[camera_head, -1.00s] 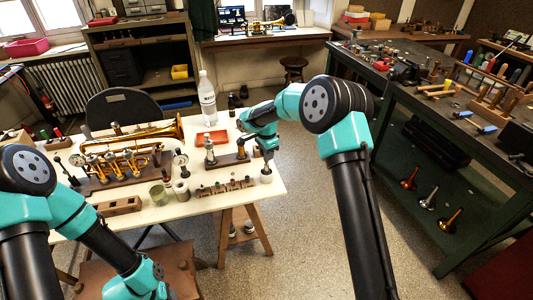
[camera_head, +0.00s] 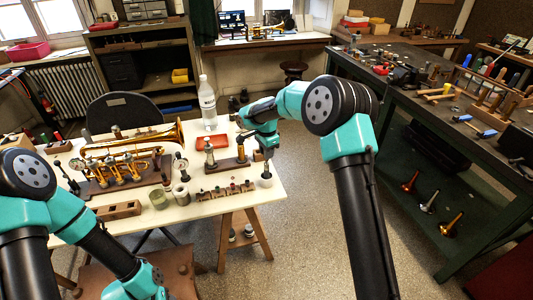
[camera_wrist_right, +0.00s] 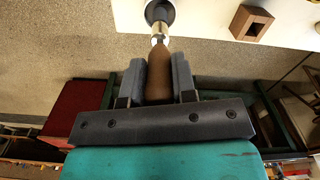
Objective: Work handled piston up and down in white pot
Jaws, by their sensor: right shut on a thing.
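The white pot (camera_head: 266,182) stands near the right front corner of the pale table. In the right wrist view its round pale rim and dark opening (camera_wrist_right: 160,11) show at the top. My right gripper (camera_head: 266,158) is above the pot. In the wrist view the right gripper (camera_wrist_right: 158,70) is shut on the piston's brown wooden handle (camera_wrist_right: 159,78), one grey finger on each side. The piston's bright metal shaft (camera_wrist_right: 159,31) runs from the handle to the pot opening. How deep it reaches inside is hidden.
A brass trumpet (camera_head: 125,150) lies on a stand at the table's left. A wooden stand (camera_head: 225,164) with fittings is just left of the pot, with a small rack (camera_head: 226,190) in front. A white bottle (camera_head: 207,103) stands behind. The floor right of the table is clear.

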